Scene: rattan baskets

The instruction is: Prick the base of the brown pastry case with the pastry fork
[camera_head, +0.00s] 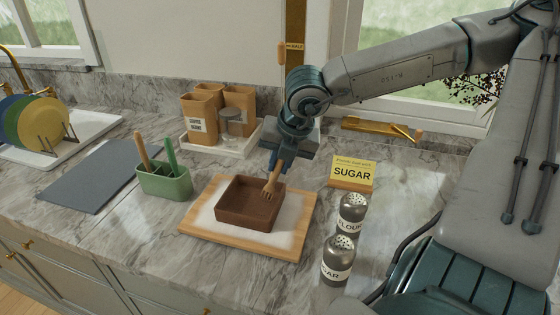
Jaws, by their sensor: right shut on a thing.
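The brown pastry case (240,211) is a square, open-topped box. It sits on a pale-topped wooden board (290,243) in the middle of the counter. My right gripper (284,165) is above the case's back right side, pointing down. It is shut on the wooden pastry fork (272,182). The fork hangs tines down over the inside right part of the case. I cannot tell whether the tines touch the base. My left gripper does not show.
Two shakers, one marked flour (351,214) and one sugar (338,262), stand right of the board, before a yellow SUGAR sign (352,173). A green utensil holder (165,182) stands left.

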